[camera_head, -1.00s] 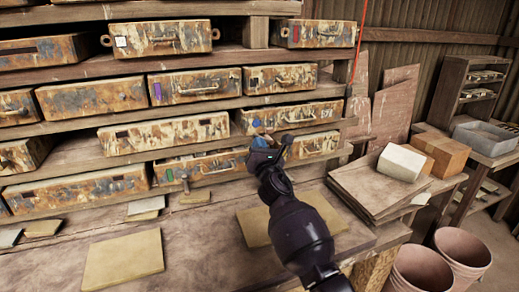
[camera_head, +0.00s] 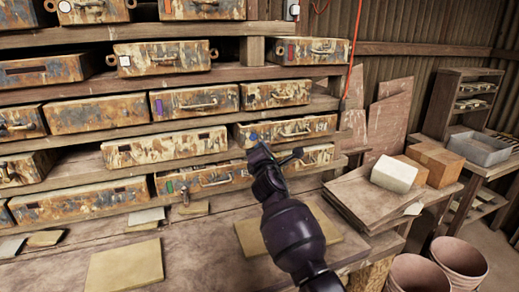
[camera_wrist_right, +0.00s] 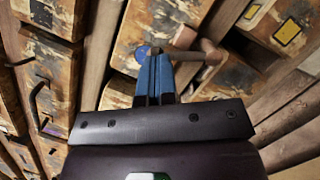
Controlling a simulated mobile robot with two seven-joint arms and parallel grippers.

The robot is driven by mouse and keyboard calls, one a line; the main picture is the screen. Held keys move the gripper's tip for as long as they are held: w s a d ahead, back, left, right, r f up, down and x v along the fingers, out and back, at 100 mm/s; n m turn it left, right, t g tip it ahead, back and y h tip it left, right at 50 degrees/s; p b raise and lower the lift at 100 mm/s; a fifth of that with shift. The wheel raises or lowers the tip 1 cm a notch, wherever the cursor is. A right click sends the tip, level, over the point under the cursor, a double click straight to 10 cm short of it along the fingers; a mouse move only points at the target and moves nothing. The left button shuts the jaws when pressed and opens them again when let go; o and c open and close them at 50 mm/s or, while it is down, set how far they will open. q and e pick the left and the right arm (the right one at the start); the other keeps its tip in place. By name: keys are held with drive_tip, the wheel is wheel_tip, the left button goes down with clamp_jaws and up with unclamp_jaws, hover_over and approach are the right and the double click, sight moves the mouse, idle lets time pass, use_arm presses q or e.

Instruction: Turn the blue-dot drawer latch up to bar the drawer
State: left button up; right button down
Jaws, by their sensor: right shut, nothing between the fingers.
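The blue-dot drawer (camera_head: 270,131) is a rusty, cream-flecked box front at the right end of a lower shelf in the head view. Its blue dot (camera_head: 253,136) is near its left end, and also shows in the wrist view (camera_wrist_right: 142,52). My right gripper (camera_head: 262,146) is shut and empty, just below the dot. In the wrist view its blue fingertips (camera_wrist_right: 154,56) are right beside the dot. A greyish bar (camera_wrist_right: 190,55), apparently the latch, extends sideways just beyond the fingertips; contact is unclear. My left gripper is out of view.
Other rusty drawers fill the shelves around it, including a green-marked drawer (camera_head: 203,176) below. The bench (camera_head: 200,245) holds loose tan tiles (camera_head: 125,264). Stacked boards with a white block (camera_head: 393,173) and buckets (camera_head: 420,275) stand to the right.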

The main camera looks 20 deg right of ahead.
drive_tip(key=shift+d+r+m+g+p, duration=0.3)
drive_tip(key=shift+r+m+p, duration=0.1)
drive_tip(key=shift+m, duration=0.6)
drive_tip(key=shift+d, duration=0.1)
drive_tip(key=shift+d+r+p, duration=0.1)
drive_tip(key=shift+d+p, duration=0.1)
drive_tip(key=shift+p, duration=0.1)
idle(0.8)
drive_tip(key=shift+w, duration=0.1)
idle(0.7)
idle(0.6)
